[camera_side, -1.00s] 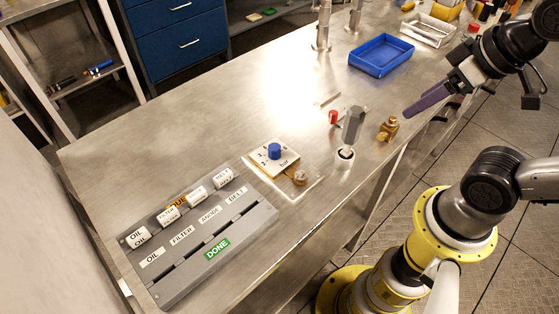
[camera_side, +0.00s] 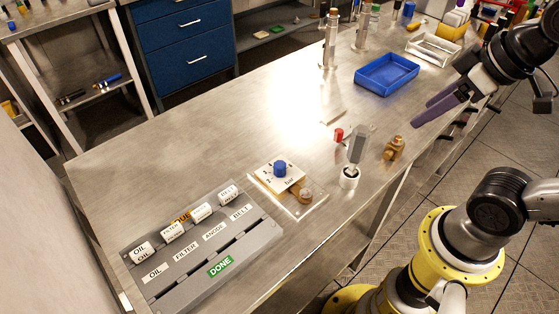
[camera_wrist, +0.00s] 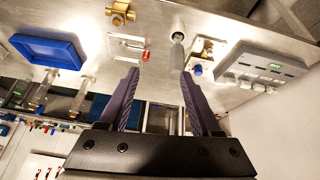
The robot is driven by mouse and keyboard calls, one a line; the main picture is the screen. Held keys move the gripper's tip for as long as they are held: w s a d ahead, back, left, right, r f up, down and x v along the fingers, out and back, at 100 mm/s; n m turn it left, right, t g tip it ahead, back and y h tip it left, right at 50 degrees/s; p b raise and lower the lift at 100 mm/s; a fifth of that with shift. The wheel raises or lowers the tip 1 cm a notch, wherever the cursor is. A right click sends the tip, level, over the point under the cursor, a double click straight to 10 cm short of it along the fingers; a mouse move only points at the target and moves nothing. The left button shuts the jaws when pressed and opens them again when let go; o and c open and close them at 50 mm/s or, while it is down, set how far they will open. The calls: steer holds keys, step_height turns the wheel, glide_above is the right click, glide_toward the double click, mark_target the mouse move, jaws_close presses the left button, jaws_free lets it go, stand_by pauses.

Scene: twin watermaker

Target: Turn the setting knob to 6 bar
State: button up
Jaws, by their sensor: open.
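The setting knob (camera_side: 280,169) is a blue cap on a white dial plate (camera_side: 265,181) marked with numbers and "bar". The plate sits on a pale base board on the steel bench. I cannot read which number the knob points to. A brass fitting (camera_side: 305,196) is on the board's near right corner. My gripper (camera_side: 422,112) is open and empty, with purple fingers, above the bench's right edge, well right of the knob. In the wrist view, the blue knob (camera_wrist: 197,70) shows just right of the right fingertip, and my gripper (camera_wrist: 160,75) has its fingers apart.
A grey upright tool (camera_side: 357,145) in a white holder and a brass part (camera_side: 394,148) stand between my gripper and the dial. A blue tray (camera_side: 387,75) is behind. A labelled grey rack (camera_side: 237,246) is at front left. The bench's left middle is clear.

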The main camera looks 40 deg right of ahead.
steer(key=w+a+r+n+g, duration=0.1)
steer(key=w+a+r+n, duration=0.1)
steer(key=w+r+n, duration=0.3)
steer(key=n+g, duration=0.3)
steer(key=g, duration=0.2)
glide_above(280, 164)
step_height(280, 164, down, 11)
step_height(280, 164, down, 13)
steer(key=shift+f, duration=0.1)
jaws_close()
